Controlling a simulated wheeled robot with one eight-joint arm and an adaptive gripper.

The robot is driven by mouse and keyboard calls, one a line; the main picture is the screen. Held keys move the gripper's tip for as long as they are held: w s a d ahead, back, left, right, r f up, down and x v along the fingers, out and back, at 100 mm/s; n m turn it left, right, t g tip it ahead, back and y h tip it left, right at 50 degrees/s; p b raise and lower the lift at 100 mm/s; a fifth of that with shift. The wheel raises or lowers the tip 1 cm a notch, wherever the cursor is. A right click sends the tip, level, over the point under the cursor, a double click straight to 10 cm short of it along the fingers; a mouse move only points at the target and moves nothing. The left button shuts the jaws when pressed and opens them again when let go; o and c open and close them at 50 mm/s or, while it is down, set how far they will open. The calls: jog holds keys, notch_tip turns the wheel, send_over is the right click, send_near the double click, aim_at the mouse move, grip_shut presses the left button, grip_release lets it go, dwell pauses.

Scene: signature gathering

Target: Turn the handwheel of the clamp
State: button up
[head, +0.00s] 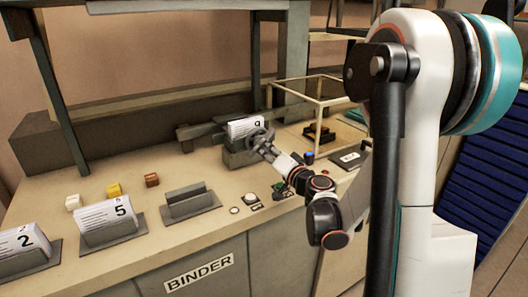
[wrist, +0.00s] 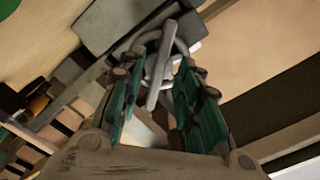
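The clamp (head: 238,158) is a grey block on the bench, with a white paper stack marked with a digit (head: 243,126) standing in it. Its grey handwheel (head: 262,137) faces my gripper (head: 272,152) in the head view. In the wrist view the handwheel (wrist: 163,62) shows as a grey ring with a bar across it. My gripper (wrist: 157,82) has its green-padded fingers apart on either side of the bar. Gaps show beside the bar, and I see no firm grip. The far side of the wheel is hidden.
Holders with papers marked 2 (head: 24,246) and 5 (head: 105,220) and an empty holder (head: 189,203) stand left on the bench (head: 160,255). Small blocks (head: 114,190) lie behind them. A glass-like case (head: 320,98) stands right of the clamp. Buttons (head: 249,198) sit near the front edge.

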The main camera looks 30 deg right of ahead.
jog(key=shift+w, duration=1.1)
grip_shut()
